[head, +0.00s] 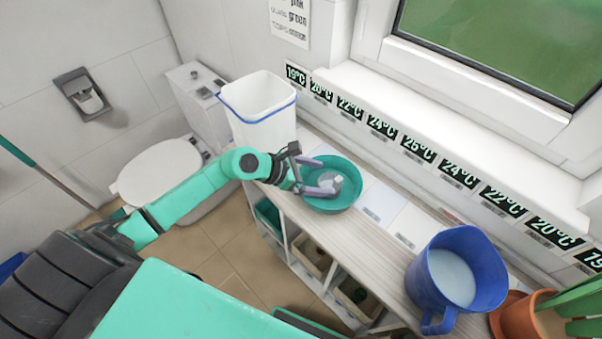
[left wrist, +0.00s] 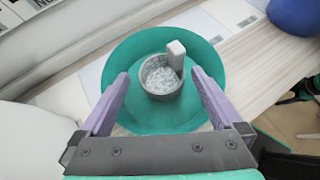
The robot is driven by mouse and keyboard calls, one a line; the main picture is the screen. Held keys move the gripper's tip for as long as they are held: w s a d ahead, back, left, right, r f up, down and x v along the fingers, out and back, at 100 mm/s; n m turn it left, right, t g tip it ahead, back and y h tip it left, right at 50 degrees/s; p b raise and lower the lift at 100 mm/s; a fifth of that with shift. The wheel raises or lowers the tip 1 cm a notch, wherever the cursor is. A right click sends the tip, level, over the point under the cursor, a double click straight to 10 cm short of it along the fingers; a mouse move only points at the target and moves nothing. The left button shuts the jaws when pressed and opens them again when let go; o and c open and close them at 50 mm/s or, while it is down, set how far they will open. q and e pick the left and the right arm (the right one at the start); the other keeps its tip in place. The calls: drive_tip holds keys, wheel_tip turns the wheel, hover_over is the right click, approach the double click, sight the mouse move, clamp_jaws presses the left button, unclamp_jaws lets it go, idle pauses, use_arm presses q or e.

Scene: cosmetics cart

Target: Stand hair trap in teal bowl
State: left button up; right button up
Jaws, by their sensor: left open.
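The teal bowl (head: 350,170) stands on the wooden shelf top; it fills the middle of the left wrist view (left wrist: 125,55). The hair trap (left wrist: 161,80), a small grey round cup with a pale speckled inside and a light upright tab at its rim, sits upright inside the bowl. It shows small and pale in the head view (head: 336,183). My left gripper (head: 328,177) reaches over the bowl from the left. Its two purple fingers are open, one on each side of the hair trap, with gaps visible between. My right gripper is not in view.
A white bin (head: 257,115) with a blue rim stands just behind my left gripper. A blue jug (head: 480,262) and a terracotta pot (head: 520,318) stand to the right. Temperature labels (head: 382,128) line the wall. Shelf space between bowl and jug is clear.

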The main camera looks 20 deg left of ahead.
use_arm(q)
drive_tip(key=b+v, duration=0.1)
drive_tip(key=v, duration=0.5)
drive_tip(key=shift+s+a, duration=0.15)
drive_tip(key=shift+s+a+r, duration=0.15)
drive_tip(key=shift+r, duration=0.15)
